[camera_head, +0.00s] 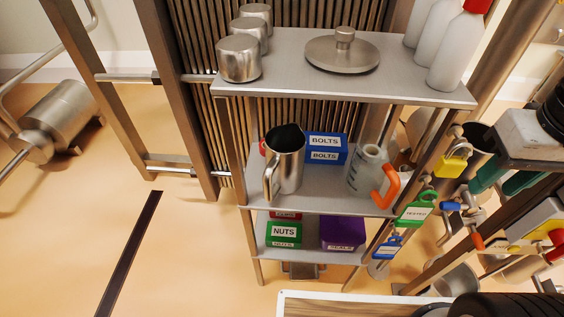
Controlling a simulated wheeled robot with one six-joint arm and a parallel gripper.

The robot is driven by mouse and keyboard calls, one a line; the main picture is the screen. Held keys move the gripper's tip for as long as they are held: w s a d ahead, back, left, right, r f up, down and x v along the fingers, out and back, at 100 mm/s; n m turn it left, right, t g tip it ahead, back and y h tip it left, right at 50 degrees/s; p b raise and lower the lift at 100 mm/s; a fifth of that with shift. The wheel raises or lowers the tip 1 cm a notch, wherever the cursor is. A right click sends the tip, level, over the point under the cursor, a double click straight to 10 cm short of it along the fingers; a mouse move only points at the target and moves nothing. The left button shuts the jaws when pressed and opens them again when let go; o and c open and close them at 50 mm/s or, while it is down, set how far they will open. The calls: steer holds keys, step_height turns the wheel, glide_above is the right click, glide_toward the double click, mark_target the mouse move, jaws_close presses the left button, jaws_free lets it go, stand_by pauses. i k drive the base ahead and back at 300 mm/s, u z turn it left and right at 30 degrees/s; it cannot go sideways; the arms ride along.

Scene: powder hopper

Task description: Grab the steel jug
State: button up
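The steel jug (288,166) stands upright on the middle shelf (325,199) of a grey metal rack, left of centre in the view. Its dark open mouth faces up, and its handle (268,180) is at the front left. A blue box labelled BOLTS (327,148) is close behind it on the right. A small red object (263,148) is partly hidden behind the jug on the left. My gripper cannot be made out in this view.
A clear jug with an orange handle (368,168) stands to the right on the same shelf. The top shelf (290,82) overhangs, with steel canisters (240,58), a lid (342,52) and white bottles (458,55). Tags and padlocks hang at right. Floor at left is mostly clear.

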mark_target(284, 145)
steer(key=u, duration=1.7)
steer(key=k, duration=1.1)
steer(key=z, duration=0.45)
steer(key=i, duration=0.5)
steer(key=z, duration=0.05)
